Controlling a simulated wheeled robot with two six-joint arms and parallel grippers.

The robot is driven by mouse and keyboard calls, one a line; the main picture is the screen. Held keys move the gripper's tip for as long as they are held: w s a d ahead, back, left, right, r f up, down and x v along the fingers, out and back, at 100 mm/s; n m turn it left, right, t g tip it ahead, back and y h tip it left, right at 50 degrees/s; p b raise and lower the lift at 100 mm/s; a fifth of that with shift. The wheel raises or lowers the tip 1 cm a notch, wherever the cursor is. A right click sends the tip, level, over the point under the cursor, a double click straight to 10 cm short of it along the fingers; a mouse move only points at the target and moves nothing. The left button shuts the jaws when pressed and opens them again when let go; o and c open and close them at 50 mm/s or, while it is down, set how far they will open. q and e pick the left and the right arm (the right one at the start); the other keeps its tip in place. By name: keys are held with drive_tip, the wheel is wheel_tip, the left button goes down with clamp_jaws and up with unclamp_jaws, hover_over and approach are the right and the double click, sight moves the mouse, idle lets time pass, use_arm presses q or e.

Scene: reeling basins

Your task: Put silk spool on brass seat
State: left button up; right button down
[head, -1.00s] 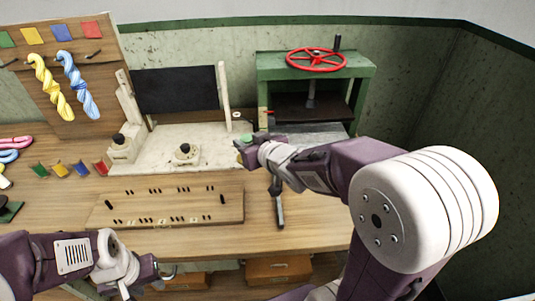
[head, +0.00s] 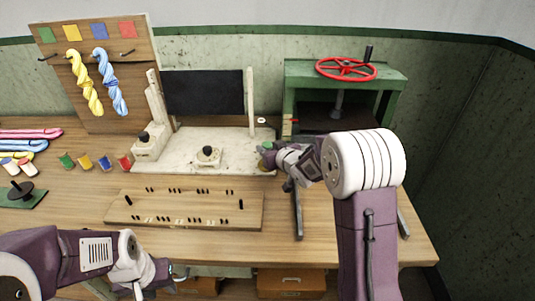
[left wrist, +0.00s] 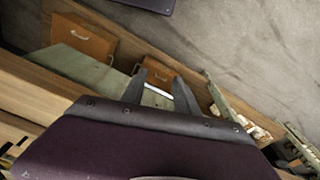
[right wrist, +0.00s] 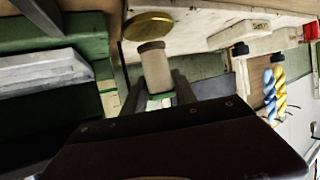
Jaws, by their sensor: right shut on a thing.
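The silk spool (right wrist: 153,68), a pale cylinder with a green end, sits between the fingers of my right gripper (right wrist: 158,90), which is shut on it. The round brass seat (right wrist: 148,27) shows just beyond the spool's far end in the right wrist view; I cannot tell whether they touch. In the head view the right gripper (head: 270,153) is at the right end of the pale board, with a bit of green (head: 266,146) at its tip. My left gripper (head: 176,274) is low, in front of the bench edge; its fingers are apart and empty in the left wrist view (left wrist: 162,88).
A green press (head: 385,75) with a red wheel stands behind right. The pale board (head: 228,157) carries black-knobbed blocks. A wooden peg board (head: 180,208) lies in front. Coloured spools (head: 85,161) and hanging skeins (head: 110,85) are left. The bench front right is clear.

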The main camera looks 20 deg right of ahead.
drive_tip(key=shift+f, duration=0.85)
drive_tip(key=shift+w, duration=0.1)
drive_tip(key=shift+r, duration=0.1)
drive_tip(key=shift+f, duration=0.2)
drive_tip(key=c, duration=1)
unclamp_jaws()
drive_tip(key=shift+r, duration=0.15)
